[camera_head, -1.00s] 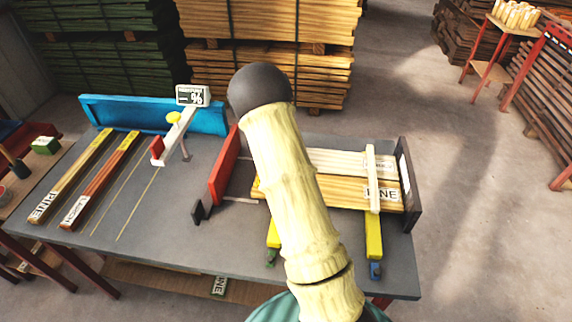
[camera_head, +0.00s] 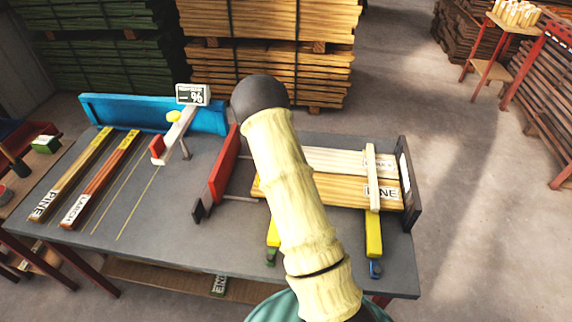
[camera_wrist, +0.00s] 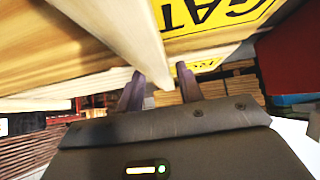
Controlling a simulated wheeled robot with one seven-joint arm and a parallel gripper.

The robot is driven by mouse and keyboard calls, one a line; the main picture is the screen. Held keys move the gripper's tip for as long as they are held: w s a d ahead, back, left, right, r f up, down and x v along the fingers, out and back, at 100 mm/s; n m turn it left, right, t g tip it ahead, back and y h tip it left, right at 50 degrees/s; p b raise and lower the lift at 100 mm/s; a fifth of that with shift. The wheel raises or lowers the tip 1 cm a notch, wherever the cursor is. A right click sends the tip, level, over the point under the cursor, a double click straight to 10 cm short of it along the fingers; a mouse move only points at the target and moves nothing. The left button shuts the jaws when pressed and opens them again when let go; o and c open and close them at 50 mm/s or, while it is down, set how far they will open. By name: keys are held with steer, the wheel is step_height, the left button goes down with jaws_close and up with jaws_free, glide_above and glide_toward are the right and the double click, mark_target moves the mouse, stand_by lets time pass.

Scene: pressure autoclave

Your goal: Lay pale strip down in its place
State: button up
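A pale strip (camera_head: 342,161) lies flat on the right part of the bench, behind and alongside a yellower strip labelled PINE (camera_head: 332,190). My gripper is hidden in the head view.
The grey bench (camera_head: 160,235) carries a red upright plate (camera_head: 223,165), a dark end plate (camera_head: 409,185) and a blue fence (camera_head: 150,112). Strips labelled PINE (camera_head: 72,175) and LARCH (camera_head: 100,180) lie at left, beside bare marked lines. A small display (camera_head: 193,95) stands behind. A yellow sign (camera_wrist: 215,25) is close in the wrist view.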

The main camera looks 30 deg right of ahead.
steer(key=shift+o, duration=0.2)
steer(key=shift+r, duration=0.1)
steer(key=shift+r, duration=0.15)
steer(key=b+v, duration=0.1)
steer(key=v, duration=1.1)
steer(key=s+a+r+n+g+y, duration=0.2)
steer(key=s+a, duration=0.4)
steer(key=s, duration=0.4)
steer(key=s+a+r+n+g+y, duration=0.2)
steer(key=s+a+r, duration=0.4)
steer(key=s, duration=0.4)
steer(key=a+n+y, duration=0.1)
steer(key=n, duration=0.1)
steer(key=shift+n+g, duration=0.4)
